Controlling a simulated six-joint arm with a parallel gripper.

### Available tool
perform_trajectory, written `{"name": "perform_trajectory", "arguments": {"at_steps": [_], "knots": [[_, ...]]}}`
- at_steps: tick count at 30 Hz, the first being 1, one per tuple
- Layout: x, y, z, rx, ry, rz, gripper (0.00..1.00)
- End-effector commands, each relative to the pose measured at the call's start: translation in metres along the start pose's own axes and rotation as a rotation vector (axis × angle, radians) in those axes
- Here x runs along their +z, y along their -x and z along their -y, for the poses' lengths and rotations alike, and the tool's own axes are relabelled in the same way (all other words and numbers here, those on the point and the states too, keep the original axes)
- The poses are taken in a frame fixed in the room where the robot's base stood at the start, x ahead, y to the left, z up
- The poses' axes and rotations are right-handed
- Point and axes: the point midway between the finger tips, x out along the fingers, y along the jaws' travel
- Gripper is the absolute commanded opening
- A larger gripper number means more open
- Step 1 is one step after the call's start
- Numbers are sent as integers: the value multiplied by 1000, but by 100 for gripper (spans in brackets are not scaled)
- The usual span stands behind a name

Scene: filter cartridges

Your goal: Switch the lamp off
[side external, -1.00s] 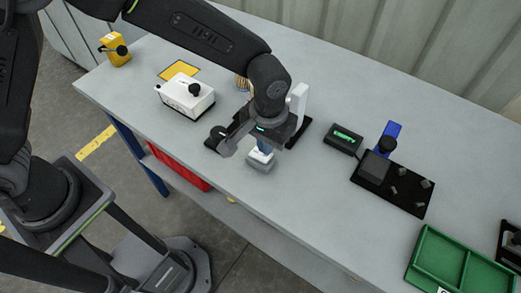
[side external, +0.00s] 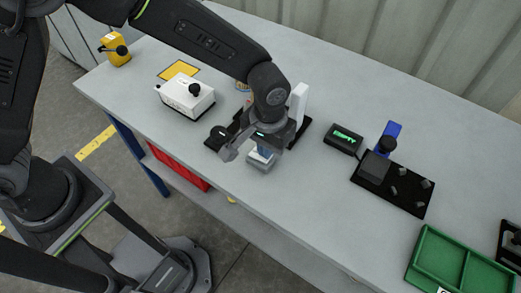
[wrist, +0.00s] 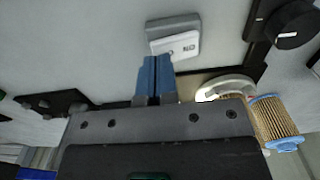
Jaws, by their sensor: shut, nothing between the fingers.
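A pale grey switch box with a white rocker (side external: 262,160) sits on the bench below my gripper. In the wrist view the switch (wrist: 174,34) is at the top centre, its white rocker marked with small letters at the right end. My gripper (side external: 262,150) points down over it. Its blue fingers (wrist: 156,68) are closed together, with nothing between them. The tips appear close to the rocker's near edge; I cannot tell whether they touch. No lamp can be made out for certain.
A white box with a black knob (side external: 187,97) stands left. A black knob (wrist: 292,24) and a pleated cartridge (wrist: 273,118) are close to the right in the wrist view. A small display (side external: 343,138), a black fixture board (side external: 405,205) and a green tray (side external: 432,259) lie right.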

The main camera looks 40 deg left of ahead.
Motion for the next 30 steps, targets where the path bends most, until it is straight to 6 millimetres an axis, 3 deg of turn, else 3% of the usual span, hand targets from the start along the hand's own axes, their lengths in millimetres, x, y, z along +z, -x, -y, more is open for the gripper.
{"name": "perform_trajectory", "arguments": {"at_steps": [30], "knots": [[0,-16,0,-1,0,1,0]]}}
